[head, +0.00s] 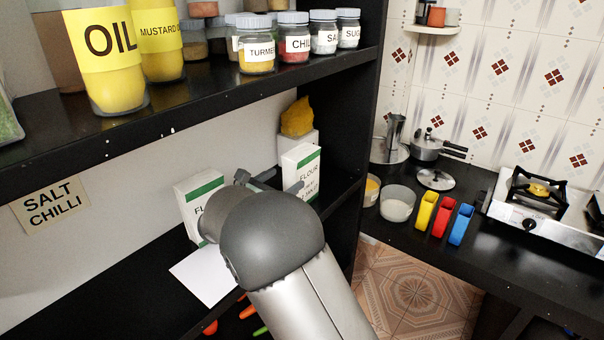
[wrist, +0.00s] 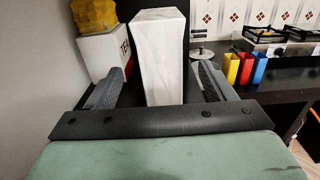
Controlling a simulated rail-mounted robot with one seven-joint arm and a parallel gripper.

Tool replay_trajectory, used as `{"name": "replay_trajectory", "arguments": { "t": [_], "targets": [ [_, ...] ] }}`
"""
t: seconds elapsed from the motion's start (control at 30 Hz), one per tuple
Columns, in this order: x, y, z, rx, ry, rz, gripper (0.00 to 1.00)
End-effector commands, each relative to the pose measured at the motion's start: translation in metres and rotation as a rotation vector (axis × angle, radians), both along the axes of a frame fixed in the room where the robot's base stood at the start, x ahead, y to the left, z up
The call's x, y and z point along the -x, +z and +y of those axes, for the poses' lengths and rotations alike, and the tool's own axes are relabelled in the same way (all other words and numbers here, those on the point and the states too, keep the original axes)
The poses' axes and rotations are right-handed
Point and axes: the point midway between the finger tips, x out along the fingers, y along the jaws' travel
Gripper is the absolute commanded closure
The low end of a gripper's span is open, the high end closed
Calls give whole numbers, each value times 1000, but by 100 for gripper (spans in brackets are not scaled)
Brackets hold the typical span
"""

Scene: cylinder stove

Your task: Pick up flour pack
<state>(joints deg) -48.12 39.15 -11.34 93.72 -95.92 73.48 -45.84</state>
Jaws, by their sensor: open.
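One white flour pack (head: 301,166) with a green band stands upright at the right end of the lower shelf. In the wrist view a plain white face of a pack (wrist: 160,58) stands between my fingers. My gripper (wrist: 158,72) is open, with one finger on each side of it and visible gaps. In the head view my gripper (head: 280,183) is close to that right pack, and my arm hides part of the shelf. A second flour pack (head: 190,199) stands further left, partly hidden by my wrist.
A white box (wrist: 104,52) with a yellow bag (wrist: 94,14) on top stands behind and left of the pack. The upper shelf edge (head: 160,126) runs above my arm. A dark side panel (head: 352,150) closes the right side. White paper (head: 205,275) lies on the shelf.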

Motion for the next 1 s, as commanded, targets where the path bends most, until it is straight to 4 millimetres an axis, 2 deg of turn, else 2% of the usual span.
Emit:
{"name": "replay_trajectory", "arguments": {
  "t": [0.1,0.47,0.57,0.7,0.93,0.97,1.0],
  "targets": [
    [-15,1,-11,1,-3,1,24],
    [-35,8,-26,-1,-4,1,24],
    [-47,15,-35,-1,-4,-1,24],
    [-63,13,-46,-1,-3,0,24],
    [-65,11,-47,-1,0,0,24],
    [-65,11,-47,-1,0,0,26],
    [-65,11,-47,-1,0,0,38]
  ]
}}
